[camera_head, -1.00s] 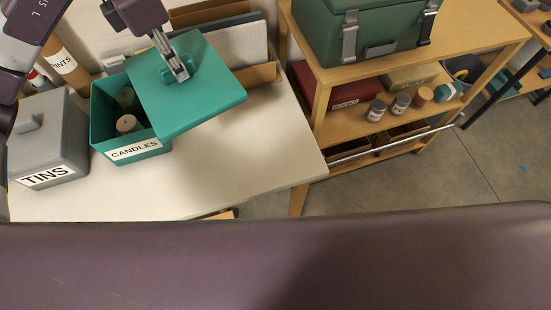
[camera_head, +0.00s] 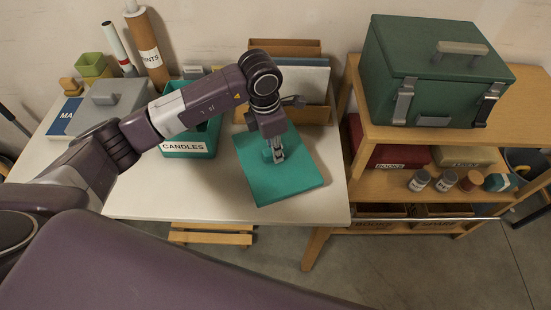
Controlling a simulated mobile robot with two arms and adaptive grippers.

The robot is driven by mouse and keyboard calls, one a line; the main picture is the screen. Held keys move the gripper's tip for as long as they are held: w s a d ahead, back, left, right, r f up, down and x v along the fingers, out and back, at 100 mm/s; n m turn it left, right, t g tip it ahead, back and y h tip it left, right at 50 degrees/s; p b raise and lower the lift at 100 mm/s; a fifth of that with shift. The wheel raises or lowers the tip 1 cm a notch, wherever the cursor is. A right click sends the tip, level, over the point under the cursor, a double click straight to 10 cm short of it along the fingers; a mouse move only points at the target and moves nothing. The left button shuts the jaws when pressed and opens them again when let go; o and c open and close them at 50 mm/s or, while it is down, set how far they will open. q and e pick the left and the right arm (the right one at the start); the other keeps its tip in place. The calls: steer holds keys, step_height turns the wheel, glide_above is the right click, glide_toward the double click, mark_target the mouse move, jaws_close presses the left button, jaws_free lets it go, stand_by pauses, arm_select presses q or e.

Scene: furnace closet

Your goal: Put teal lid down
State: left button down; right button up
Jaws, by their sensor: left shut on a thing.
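The teal lid (camera_head: 293,183) is a flat square panel over the right part of the white table (camera_head: 225,200). My left gripper (camera_head: 277,157) is above it, shut on the handle at the lid's middle. The lid looks level and low; I cannot tell whether it touches the table. The teal candles box (camera_head: 188,147) stands to the left of the lid, partly hidden behind my left arm. My right gripper is not in view.
A grey lidded box (camera_head: 112,98) stands at the table's left. Cardboard tubes (camera_head: 150,50) and an upright file holder (camera_head: 310,80) line the back. To the right, a wooden shelf (camera_head: 440,190) holds a green chest (camera_head: 430,75), jars and boxes. The table's front strip is clear.

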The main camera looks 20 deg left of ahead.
mark_target(270, 150)
arm_select(q)
steer(key=shift+f, duration=0.85)
step_height(270, 150, down, 4)
steer(key=shift+f+p, duration=0.2)
steer(key=shift+p, duration=0.3)
steer(key=shift+f, duration=0.1)
steer(key=c, duration=1.8)
jaws_free()
steer(key=shift+o, duration=0.2)
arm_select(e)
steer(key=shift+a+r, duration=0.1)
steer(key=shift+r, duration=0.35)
arm_select(q)
steer(key=shift+r, duration=0.25)
steer(key=r+b, duration=0.1)
steer(key=r, duration=0.2)
steer(key=r+b, duration=0.1)
steer(key=r, duration=0.3)
steer(key=a+r+b, duration=0.1)
steer(key=r, duration=0.2)
steer(key=shift+s+r, duration=0.2)
steer(key=shift+s, duration=0.1)
steer(key=shift+s+a+r, duration=0.1)
steer(key=shift+r, duration=0.6)
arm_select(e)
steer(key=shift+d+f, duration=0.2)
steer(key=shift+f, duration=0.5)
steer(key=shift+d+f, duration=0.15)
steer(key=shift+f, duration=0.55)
